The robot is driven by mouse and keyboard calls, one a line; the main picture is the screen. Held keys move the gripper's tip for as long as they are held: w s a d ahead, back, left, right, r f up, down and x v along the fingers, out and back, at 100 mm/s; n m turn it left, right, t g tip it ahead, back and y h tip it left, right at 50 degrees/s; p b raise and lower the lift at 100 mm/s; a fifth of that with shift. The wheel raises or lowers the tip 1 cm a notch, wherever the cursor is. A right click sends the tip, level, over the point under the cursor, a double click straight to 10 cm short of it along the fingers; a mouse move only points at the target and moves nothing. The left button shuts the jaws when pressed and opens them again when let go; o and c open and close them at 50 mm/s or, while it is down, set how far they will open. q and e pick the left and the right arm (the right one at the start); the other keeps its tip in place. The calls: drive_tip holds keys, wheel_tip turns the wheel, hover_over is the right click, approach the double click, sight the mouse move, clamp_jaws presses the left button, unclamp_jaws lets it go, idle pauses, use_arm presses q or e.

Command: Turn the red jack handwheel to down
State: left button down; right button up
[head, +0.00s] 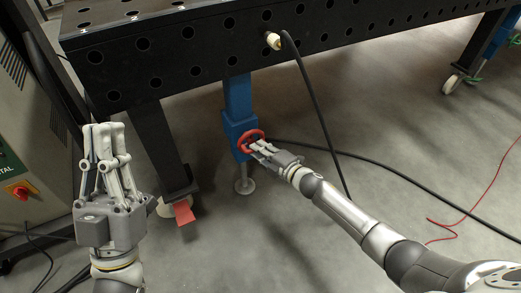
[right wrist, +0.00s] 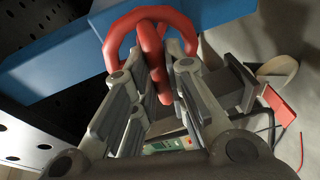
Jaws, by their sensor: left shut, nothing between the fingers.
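The red jack handwheel (head: 249,141) is on the blue jack leg (head: 240,127) under the black table, above a round foot (head: 244,186). It shows as a red ring with a bar across it at the top of the right wrist view (right wrist: 119,38). My right gripper (head: 258,146) reaches it from the right. Its fingers (right wrist: 158,85) lie on both sides of a red bar of the wheel and look shut on it; the exact contact is partly hidden. My left gripper (head: 103,128) is shut and empty, pointing up, left of the table leg.
The black perforated table (head: 190,50) stands above the jack. A black table leg (head: 160,140) with a red flap (head: 184,212) is left of it. A grey machine (head: 30,150) stands at far left. Black cables (head: 318,110) and a red cable (head: 470,208) cross the floor.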

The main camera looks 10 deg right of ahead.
drive_tip(key=o, duration=0.4)
drive_tip(key=shift+o, duration=0.2)
drive_tip(key=v, duration=1.2)
drive_tip(key=shift+f, duration=0.1)
